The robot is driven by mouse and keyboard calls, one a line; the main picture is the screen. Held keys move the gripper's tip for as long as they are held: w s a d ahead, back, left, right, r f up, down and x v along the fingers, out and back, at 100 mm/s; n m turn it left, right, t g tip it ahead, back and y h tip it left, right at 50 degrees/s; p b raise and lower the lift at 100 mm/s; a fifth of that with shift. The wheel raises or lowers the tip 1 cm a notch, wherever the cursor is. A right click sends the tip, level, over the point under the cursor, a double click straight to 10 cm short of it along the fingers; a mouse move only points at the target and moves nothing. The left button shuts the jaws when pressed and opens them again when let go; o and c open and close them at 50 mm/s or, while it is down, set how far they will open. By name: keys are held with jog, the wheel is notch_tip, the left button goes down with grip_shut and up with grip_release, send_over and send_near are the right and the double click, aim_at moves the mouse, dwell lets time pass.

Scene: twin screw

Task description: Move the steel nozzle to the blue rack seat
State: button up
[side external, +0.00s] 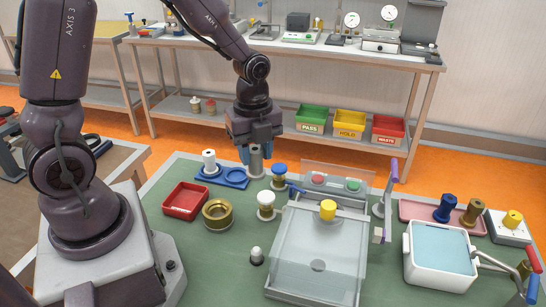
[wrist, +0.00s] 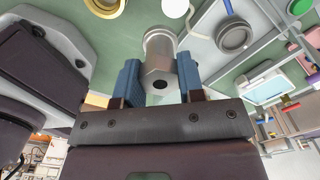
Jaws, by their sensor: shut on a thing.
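My gripper (side external: 255,146) is shut on the steel nozzle (side external: 256,165), a grey metal cylinder with a wider lower end. It hangs upright, beside and just right of the blue rack. In the wrist view the nozzle (wrist: 159,52) sits between the two blue fingers of my gripper (wrist: 159,80), its hexagonal end with a dark hole facing the camera. The blue rack (side external: 243,184) lies on the green bench. A white spool-shaped piece (side external: 209,159) stands in its left seat. The right seat, a blue ring (side external: 234,174), looks empty. The exact gap between nozzle and bench is unclear.
A blue-topped piece (side external: 279,170) and a white spool (side external: 265,200) stand close right of the nozzle. A red tray (side external: 186,201) and brass ring (side external: 218,215) lie in front of the rack. A clear-covered fixture (side external: 318,250) stands to the right.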

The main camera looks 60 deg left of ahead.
jog(key=shift+n, duration=0.9)
jog(key=shift+w+a+f, duration=0.25)
jog(key=shift+a+f, duration=1.55)
jog(key=shift+a, duration=0.85)
jog(key=shift+w+a+f, duration=0.2)
jog(key=shift+a+f, duration=1.6)
jog(key=shift+a, duration=0.9)
jog(key=shift+w+a+f, duration=0.25)
jog(key=shift+a+f, duration=1.55)
jog(key=shift+a, duration=0.85)
jog(key=shift+f, duration=1)
jog(key=o, duration=1.6)
jog(key=shift+o, duration=0.2)
